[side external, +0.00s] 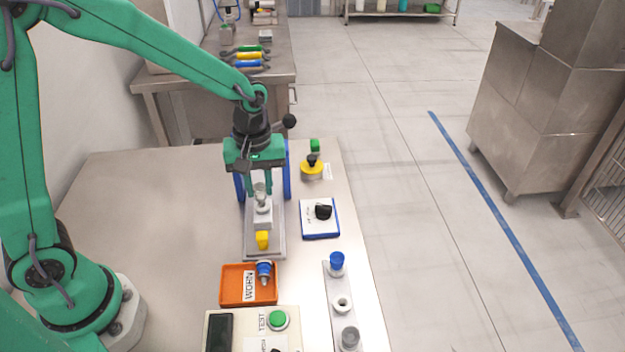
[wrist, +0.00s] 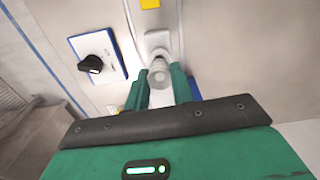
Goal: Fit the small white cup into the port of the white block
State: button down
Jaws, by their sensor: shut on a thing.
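My gripper (side external: 257,190) points down over the metal plate, its green fingers closed on the small white cup (wrist: 160,74), a pale, round piece. The fingers flank it in the wrist view (wrist: 162,84). The white block (side external: 263,220) stands on the plate directly below and also shows in the wrist view (wrist: 157,40). The cup (side external: 260,197) is upright at the top of the block. The cup hides the port, so I cannot tell whether it is seated or just above.
A yellow piece (side external: 262,240) is in front of the block. An orange WORN tray (side external: 232,298) holds a blue-topped piece (side external: 264,268). A knob panel (side external: 320,228) lies to the right. A grey strip (side external: 334,284) carries blue, white and grey pieces. The table's left side is clear.

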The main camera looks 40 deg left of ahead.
jog(key=shift+f, duration=0.95)
dwell(1.3)
jog(key=c, duration=1.1)
grip_release()
jog(key=shift+r, duration=0.15)
jog(key=shift+r, duration=2.9)
